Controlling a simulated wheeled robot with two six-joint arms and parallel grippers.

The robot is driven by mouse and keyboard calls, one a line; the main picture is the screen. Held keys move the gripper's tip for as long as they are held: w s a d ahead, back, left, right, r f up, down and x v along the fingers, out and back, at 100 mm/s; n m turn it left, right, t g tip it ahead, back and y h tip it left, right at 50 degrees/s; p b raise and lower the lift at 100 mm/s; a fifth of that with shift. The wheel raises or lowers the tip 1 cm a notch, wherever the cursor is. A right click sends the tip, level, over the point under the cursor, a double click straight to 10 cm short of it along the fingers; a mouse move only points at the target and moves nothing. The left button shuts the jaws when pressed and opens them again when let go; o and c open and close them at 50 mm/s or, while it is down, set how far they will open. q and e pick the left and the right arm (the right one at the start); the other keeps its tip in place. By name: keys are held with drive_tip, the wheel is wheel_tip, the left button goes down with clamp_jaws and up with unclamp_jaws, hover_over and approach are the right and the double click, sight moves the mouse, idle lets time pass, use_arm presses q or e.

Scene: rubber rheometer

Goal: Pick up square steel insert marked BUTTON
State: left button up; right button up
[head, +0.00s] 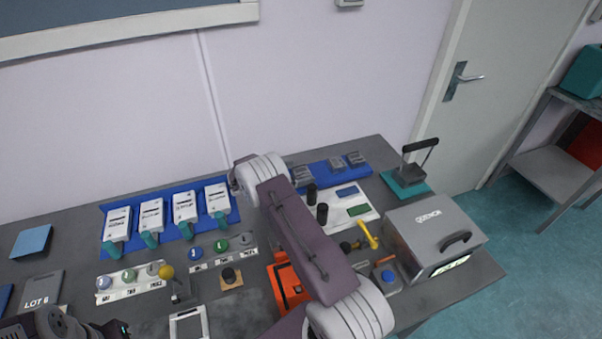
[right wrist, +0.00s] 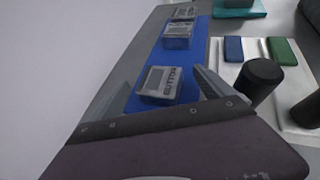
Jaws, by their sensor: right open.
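The square steel insert marked BUTTON (right wrist: 158,84) lies on the near end of a blue mat (right wrist: 140,106) in the right wrist view, its lettering facing up. In the head view an insert (head: 302,175) lies at the left end of the visible blue mat (head: 320,167), beside my right arm; its marking is too small to read. My right gripper (right wrist: 150,98) is open and empty, with the BUTTON insert ahead of it; contact cannot be seen. Its fingertips are mostly hidden by my arm in the head view. My left gripper (head: 118,329) shows only partly at the bottom left.
Two more steel inserts (head: 337,163) (head: 356,158) lie farther along the mat. A white tray (head: 365,212) with dark cylinders and coloured blocks stands close by. A grey QUENCH box (head: 430,235) and a teal-based press (head: 407,182) are at the right. The wall is close behind.

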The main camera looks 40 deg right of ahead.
sight(303, 173)
drive_tip(key=shift+d+f, duration=0.2)
drive_tip(key=shift+d, duration=0.15)
drive_tip(key=shift+a+r, duration=0.1)
drive_tip(key=c, duration=1)
clamp_jaws()
use_arm(q)
drive_tip(key=shift+d, duration=0.1)
use_arm(e)
drive_tip(key=shift+r, duration=0.1)
drive_tip(key=shift+w+r, duration=0.1)
drive_tip(key=shift+r, duration=0.25)
drive_tip(key=r, duration=0.2)
drive_tip(key=s+d+r+b, duration=0.1)
drive_tip(key=r, duration=0.1)
drive_tip(key=shift+d, duration=0.1)
use_arm(q)
wheel_tip(303, 173, down, 2)
drive_tip(key=shift+b, duration=0.55)
use_arm(e)
drive_tip(key=s+d+r, duration=0.6)
drive_tip(key=d, duration=0.1)
drive_tip(key=shift+s+d, duration=0.3)
drive_tip(key=shift+d, duration=0.1)
